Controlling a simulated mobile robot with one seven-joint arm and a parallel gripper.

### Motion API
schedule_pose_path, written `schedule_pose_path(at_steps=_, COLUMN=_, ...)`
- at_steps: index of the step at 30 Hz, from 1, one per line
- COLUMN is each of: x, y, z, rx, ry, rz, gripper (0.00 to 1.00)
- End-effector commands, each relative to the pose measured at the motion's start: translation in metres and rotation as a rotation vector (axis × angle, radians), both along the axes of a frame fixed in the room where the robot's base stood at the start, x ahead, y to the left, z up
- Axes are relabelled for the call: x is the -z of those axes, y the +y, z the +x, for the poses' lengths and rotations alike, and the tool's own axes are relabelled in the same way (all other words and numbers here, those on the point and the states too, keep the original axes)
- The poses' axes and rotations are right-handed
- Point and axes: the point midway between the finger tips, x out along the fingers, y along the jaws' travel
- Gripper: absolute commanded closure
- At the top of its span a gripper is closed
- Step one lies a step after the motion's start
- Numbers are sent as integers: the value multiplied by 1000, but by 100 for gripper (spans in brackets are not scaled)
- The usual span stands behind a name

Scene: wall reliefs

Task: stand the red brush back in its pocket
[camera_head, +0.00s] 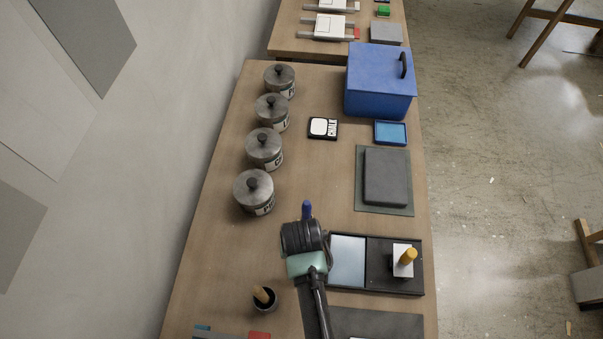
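I cannot pick out the red brush for certain. A red piece (259,335) shows at the bottom edge of the view, cut off by the frame. A teal-blue piece (203,328) is to its left, on a dark grey item that is mostly out of view. I cannot tell whether this item has the pocket. My gripper (305,232) is above the table's middle, left of the black tray, seen from behind. Its fingers are hidden. A small blue tip (307,209) sticks out beyond it; I cannot tell whether it is held.
A black cup (265,304) with a wooden handle stands at lower left. Several lidded tins (254,192) line the wall side. A blue box (380,85) stands farther back. The table between tins and grey slab (386,177) is clear.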

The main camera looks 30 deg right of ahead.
Motion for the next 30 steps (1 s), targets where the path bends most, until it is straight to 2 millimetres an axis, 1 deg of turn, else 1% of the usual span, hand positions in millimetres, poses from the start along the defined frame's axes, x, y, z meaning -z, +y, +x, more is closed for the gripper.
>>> schedule_pose_path(at_steps=9, x=8, y=0, z=0, rx=0, ry=-1, rz=0, gripper=100)
schedule_pose_path(at_steps=18, x=9, y=0, z=0, rx=0, ry=-1, rz=0, gripper=100)
schedule_pose_path(at_steps=19, x=9, y=0, z=0, rx=0, ry=0, rz=0, gripper=68)
schedule_pose_path(at_steps=23, x=9, y=0, z=0, rx=0, ry=0, rz=0, gripper=45)
schedule_pose_path(at_steps=24, x=9, y=0, z=0, rx=0, ry=0, rz=0, gripper=38)
schedule_pose_path(at_steps=30, x=9, y=0, z=0, rx=0, ry=0, rz=0, gripper=37)
